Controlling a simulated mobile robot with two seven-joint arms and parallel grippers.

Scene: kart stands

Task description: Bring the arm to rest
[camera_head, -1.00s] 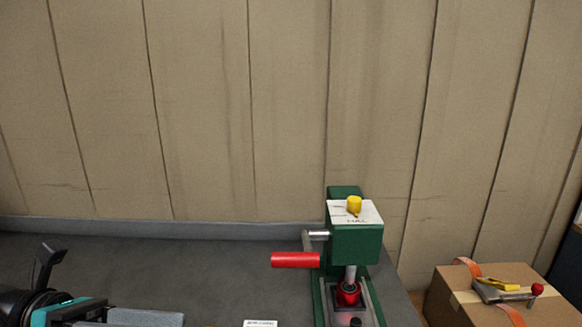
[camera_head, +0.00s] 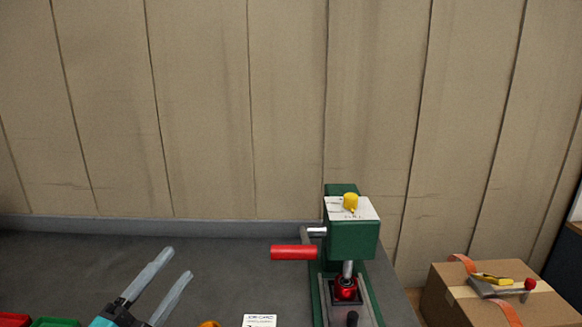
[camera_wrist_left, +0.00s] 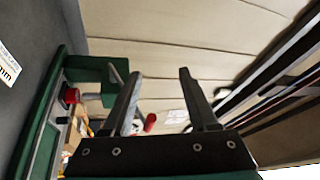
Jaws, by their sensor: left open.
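My left gripper (camera_head: 159,286) shows at the lower left of the head view, over the dark bench top (camera_head: 225,265). Its two long fingers are apart and nothing is between them. In the left wrist view the fingers (camera_wrist_left: 158,95) also stand apart and empty. The gripper is well to the left of the green press (camera_head: 352,238) and does not touch it. My right gripper is in neither view.
The press has a red handle (camera_head: 293,252) sticking out to the left. A white card (camera_head: 259,320) lies at the bench's front. Red (camera_head: 14,320) and green (camera_head: 56,322) bins show at the lower left. A cardboard box (camera_head: 500,304) with a clamp on it stands at the right.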

